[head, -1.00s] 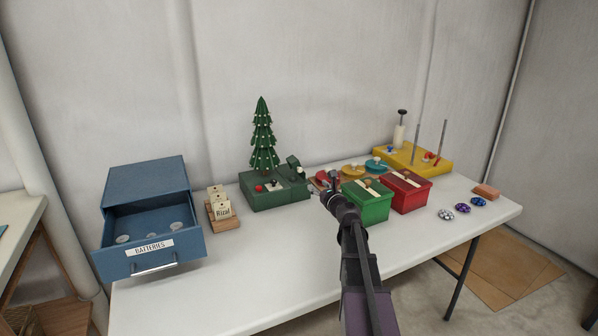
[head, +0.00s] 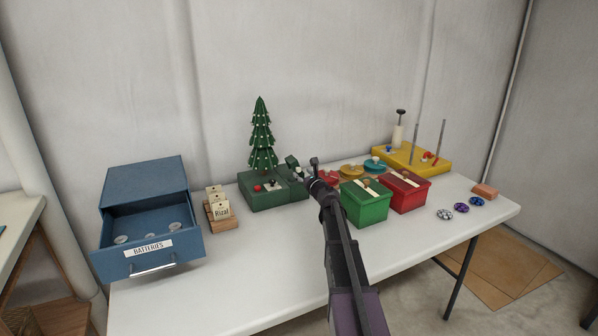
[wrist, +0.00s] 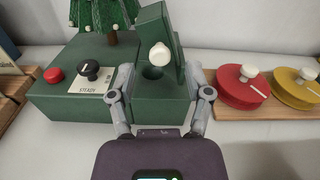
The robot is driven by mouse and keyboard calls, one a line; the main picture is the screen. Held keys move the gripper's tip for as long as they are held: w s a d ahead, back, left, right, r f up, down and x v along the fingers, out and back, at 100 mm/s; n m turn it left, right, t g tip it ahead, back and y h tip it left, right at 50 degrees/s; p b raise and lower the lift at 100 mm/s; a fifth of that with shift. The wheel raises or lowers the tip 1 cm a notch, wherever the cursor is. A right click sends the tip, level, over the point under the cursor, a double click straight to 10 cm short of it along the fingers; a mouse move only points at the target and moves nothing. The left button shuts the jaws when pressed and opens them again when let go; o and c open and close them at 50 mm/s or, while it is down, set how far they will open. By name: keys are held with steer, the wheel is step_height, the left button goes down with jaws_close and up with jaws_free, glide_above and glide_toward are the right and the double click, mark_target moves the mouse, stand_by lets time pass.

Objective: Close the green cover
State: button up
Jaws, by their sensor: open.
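The green cover (wrist: 159,35) stands raised on its hinge at the right end of the green tree base (head: 262,196). In the wrist view a white bulb or knob shows in front of the cover, above a dark round hole in the base's top. In the head view the cover (head: 292,161) is small and close to my gripper. My gripper (wrist: 165,84) is open, with one finger on each side of the cover's compartment, and holds nothing. In the head view my gripper (head: 314,172) is just right of the base. I cannot tell whether the fingers touch it.
The base carries a tree (head: 262,135), a red button (wrist: 54,75) and a black knob (wrist: 89,69) marked STEADY. Right of it are a wooden board with coloured discs (wrist: 243,87), a green box (head: 365,205) and a red box (head: 408,193). An open blue drawer (head: 150,250) is left.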

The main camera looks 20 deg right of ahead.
mark_target(300, 170)
steer(key=shift+w, duration=1.75)
jaws_close()
steer(key=shift+d, duration=0.1)
